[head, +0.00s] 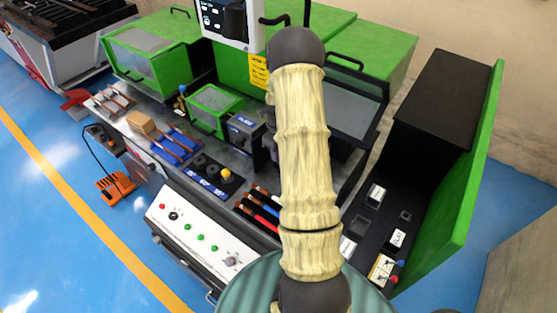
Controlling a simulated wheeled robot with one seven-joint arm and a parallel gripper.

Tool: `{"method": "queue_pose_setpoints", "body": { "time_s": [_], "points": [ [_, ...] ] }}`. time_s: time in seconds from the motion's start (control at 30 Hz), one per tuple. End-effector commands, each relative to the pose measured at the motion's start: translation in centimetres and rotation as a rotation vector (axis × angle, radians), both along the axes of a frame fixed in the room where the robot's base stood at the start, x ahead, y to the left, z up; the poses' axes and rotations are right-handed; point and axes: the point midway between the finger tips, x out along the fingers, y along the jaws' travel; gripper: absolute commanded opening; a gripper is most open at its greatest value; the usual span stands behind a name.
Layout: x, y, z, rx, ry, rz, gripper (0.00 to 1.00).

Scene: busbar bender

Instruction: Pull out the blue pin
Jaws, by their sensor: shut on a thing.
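A small pin with a blue head (401,264) stands at the lower right, on the dark panel of the machine. A red-headed pin (394,279) is close beside it, near a pale label plate (380,269). My arm, in a beige sleeve, rises through the middle of the view. My gripper cannot be made out; the arm may be hiding it. No contact between the gripper and the blue pin shows.
A white control panel (196,232) with green buttons is at the front left. Blue (176,148) and red racks (112,101) stand on the grey bench. A black cabinet (441,99) and green side panel (470,190) flank the dark panel (364,228). The blue floor at left is mostly clear.

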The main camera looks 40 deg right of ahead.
Motion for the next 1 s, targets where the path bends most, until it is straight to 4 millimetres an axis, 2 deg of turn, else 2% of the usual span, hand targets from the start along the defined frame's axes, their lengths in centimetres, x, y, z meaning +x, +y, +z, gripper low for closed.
{"method": "queue_pose_setpoints", "body": {
  "time_s": [0.33, 0.77, 1.0],
  "points": [
    [0.0, 0.0, 0.9, -0.001, 0.0, 0.0, 0.0],
    [0.0, 0.0, 1.2, -0.001, 0.0, 0.0, 0.0],
    [0.0, 0.0, 3.1, -0.001, 0.0, 0.0, 0.0]
  ]
}}
